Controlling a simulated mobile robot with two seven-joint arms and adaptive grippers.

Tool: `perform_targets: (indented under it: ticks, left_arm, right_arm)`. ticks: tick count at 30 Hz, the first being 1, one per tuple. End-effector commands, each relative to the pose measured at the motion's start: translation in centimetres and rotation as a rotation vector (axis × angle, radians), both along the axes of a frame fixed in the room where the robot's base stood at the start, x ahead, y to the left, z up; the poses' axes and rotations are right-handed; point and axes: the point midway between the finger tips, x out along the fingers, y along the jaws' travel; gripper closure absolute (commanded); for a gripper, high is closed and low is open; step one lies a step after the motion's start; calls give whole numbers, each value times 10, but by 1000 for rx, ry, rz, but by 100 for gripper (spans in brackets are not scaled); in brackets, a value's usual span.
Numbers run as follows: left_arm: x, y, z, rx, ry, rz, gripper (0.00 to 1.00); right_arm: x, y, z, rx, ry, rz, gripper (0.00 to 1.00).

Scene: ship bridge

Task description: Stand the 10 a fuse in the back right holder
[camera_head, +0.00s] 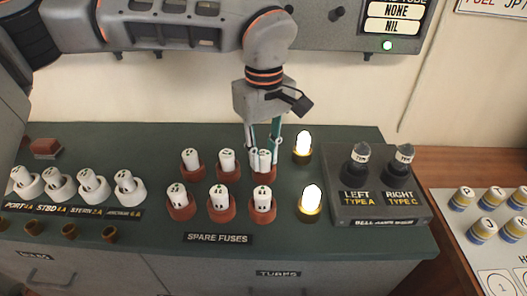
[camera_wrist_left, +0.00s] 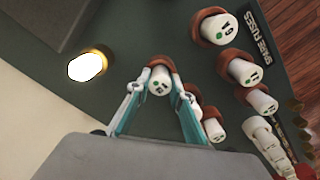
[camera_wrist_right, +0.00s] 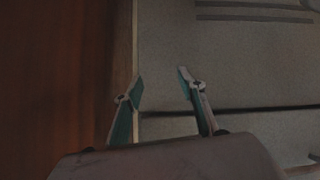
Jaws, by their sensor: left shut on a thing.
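My left gripper (camera_head: 263,151) comes down from above with its fingers closed on the sides of a white fuse (camera_head: 262,159). This fuse is upright in the back right red holder (camera_head: 265,174) of the spare fuses; whether it is fully seated I cannot tell. In the left wrist view the fuse (camera_wrist_left: 160,82) is between the fingertips, with the red holder (camera_wrist_left: 163,62) around it. Its marking is too small to read. My right gripper (camera_wrist_right: 158,82) is open and empty in the right wrist view, and is out of the head view.
Other red holders with white fuses stand close by, like the back middle fuse (camera_head: 227,158) and front right fuse (camera_head: 262,199). Two lit lamps (camera_head: 303,145) stand to the right, beside the bell box (camera_head: 375,212). White holders with fuses (camera_head: 92,183) are at left.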

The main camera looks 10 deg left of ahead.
Motion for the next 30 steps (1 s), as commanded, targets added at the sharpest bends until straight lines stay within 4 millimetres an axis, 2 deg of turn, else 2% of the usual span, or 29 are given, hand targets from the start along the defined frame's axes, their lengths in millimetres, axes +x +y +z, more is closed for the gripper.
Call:
perform_targets:
  ticks: [1,2,3,13,17,20,30]
  left_arm:
    - [0,0,-1,0,0,0,100]
    - [0,0,-1,0,0,0,74]
    - [0,0,-1,0,0,0,63]
    - [0,0,-1,0,0,0,62]
    - [0,0,6,0,-1,0,62]
    - [1,0,21,0,-4,1,62]
    - [1,0,92,0,-6,2,62]
  right_arm:
    - [-1,0,0,1,1,0,60]
    - [-1,0,0,1,1,0,60]
    - [-1,0,0,1,1,0,60]
    - [2,0,1,1,-4,0,60]
    - [6,0,2,1,-10,-1,60]
    - [10,0,7,0,-18,0,60]
    - [9,0,15,9,-19,-4,60]
